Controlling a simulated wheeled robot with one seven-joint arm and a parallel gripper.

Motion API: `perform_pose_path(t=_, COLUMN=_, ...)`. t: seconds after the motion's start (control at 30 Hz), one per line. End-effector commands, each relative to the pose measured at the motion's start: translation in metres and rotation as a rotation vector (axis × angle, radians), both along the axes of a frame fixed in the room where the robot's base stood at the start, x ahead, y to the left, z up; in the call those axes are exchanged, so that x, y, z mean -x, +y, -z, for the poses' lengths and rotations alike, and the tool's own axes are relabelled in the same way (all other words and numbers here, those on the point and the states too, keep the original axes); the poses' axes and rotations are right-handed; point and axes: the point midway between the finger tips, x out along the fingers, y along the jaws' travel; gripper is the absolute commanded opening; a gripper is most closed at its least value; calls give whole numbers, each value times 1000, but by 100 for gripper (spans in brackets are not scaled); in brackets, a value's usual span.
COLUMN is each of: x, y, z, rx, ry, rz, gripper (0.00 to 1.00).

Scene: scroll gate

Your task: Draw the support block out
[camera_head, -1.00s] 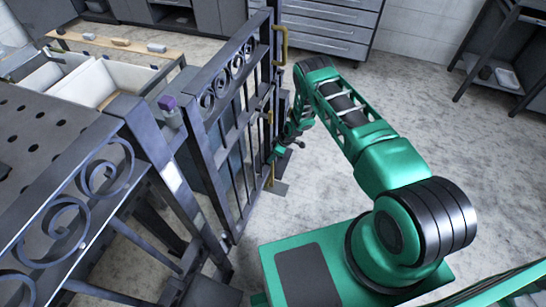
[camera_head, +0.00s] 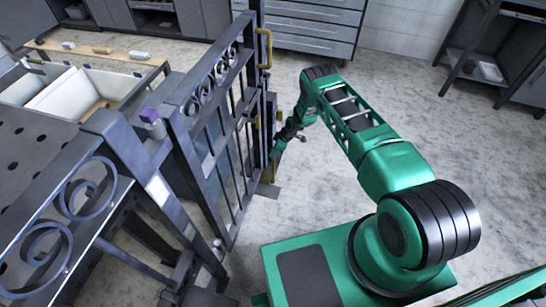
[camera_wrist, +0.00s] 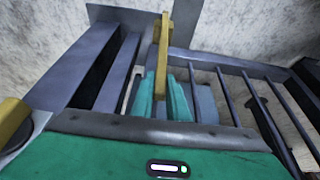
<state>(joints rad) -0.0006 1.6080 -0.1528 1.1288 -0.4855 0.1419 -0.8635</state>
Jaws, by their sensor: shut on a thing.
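The gate (camera_head: 215,130) stands upright left of my arm, with dark bars and scrolls along its top. My gripper is low beside the gate's far end in the head view, mostly hidden by my wrist. In the wrist view my gripper (camera_wrist: 164,98) has its teal fingers shut on a yellow bar (camera_wrist: 163,45), which runs up past the fingertips. A yellowish piece (camera_head: 267,188) shows at the foot of the gate in the head view. I cannot tell which piece is the support block. A grey-blue piece (camera_wrist: 206,104) lies right of the fingers.
A yellow handle (camera_head: 264,48) is on the upper gate post. A post with a purple cap (camera_head: 149,115) and a scrolled railing (camera_head: 60,230) stand at left. Grey drawers (camera_head: 312,28) are at the back. The floor (camera_head: 385,95) right of my arm is clear.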

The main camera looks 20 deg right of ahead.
Motion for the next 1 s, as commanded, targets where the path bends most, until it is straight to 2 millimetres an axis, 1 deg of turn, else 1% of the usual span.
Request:
perform_pose_path(t=0.03, x=-6, y=-14, z=0, rx=2, ry=-2, rz=6, gripper=0)
perform_pose_path(t=0.1, x=-10, y=-28, z=0, rx=2, ry=-1, rz=5, gripper=0)
perform_pose_path(t=0.23, x=-15, y=-47, z=0, rx=3, ry=0, rz=4, gripper=0)
perform_pose_path(t=0.37, x=-16, y=-55, z=-1, rx=2, ry=-2, rz=2, gripper=0)
perform_pose_path(t=0.63, x=-17, y=-56, z=-1, rx=7, ry=-2, rz=3, gripper=0)
perform_pose_path(t=0.67, x=-18, y=-57, z=-1, rx=7, ry=-3, rz=4, gripper=19)
perform_pose_path(t=0.7, x=-17, y=-57, z=-1, rx=8, ry=-2, rz=4, gripper=28)
perform_pose_path(t=0.73, x=-17, y=-56, z=-1, rx=8, ry=-2, rz=3, gripper=33)
perform_pose_path(t=1.0, x=-16, y=-51, z=-1, rx=4, ry=-1, rz=-1, gripper=33)
